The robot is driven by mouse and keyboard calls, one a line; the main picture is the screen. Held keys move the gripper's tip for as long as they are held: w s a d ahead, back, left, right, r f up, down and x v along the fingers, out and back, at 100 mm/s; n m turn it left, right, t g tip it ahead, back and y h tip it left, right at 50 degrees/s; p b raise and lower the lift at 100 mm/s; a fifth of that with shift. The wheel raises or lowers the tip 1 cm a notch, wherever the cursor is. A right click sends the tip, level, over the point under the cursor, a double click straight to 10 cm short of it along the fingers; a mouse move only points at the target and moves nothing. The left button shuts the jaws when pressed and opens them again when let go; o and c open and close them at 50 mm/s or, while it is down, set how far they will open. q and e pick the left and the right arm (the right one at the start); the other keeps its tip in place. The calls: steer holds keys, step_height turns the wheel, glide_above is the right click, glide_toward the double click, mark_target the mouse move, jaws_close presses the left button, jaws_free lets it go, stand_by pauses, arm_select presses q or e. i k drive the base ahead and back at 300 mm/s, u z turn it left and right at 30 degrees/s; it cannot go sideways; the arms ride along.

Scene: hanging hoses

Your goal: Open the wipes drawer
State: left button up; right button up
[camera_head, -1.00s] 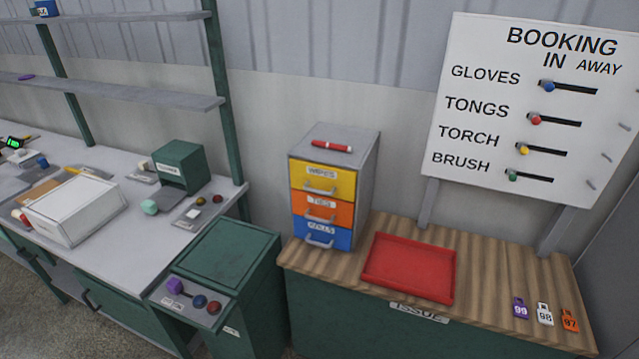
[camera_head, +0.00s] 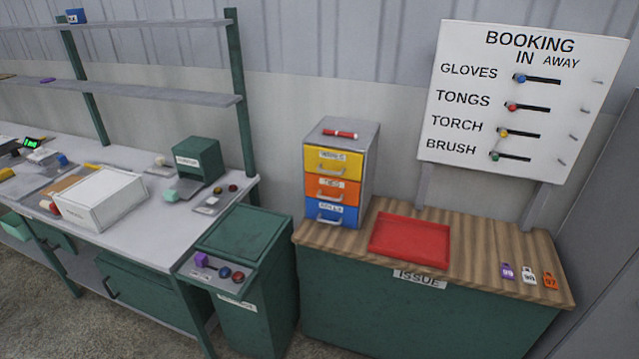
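The wipes drawer (camera_head: 334,161) is the yellow top drawer of a small grey cabinet (camera_head: 370,160). It is shut and has a pale bar handle and a label that is hard to read now. Below it are an orange drawer (camera_head: 332,190) and a blue drawer (camera_head: 331,213), both shut. The cabinet stands on the left end of the wooden-topped issue counter (camera_head: 480,247). Neither of my grippers is in view.
A red marker (camera_head: 340,134) lies on the cabinet. A red tray (camera_head: 410,241) and several numbered tags sit to its right. A green bin (camera_head: 245,240) stands left of the counter, beside a cluttered workbench (camera_head: 120,238). A booking board (camera_head: 520,100) rises behind. Floor (camera_head: 60,320) shows at lower left.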

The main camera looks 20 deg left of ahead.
mark_target(321, 160)
steer(key=u, duration=0.4)
steer(key=i, duration=0.55)
steer(key=u, duration=0.3)
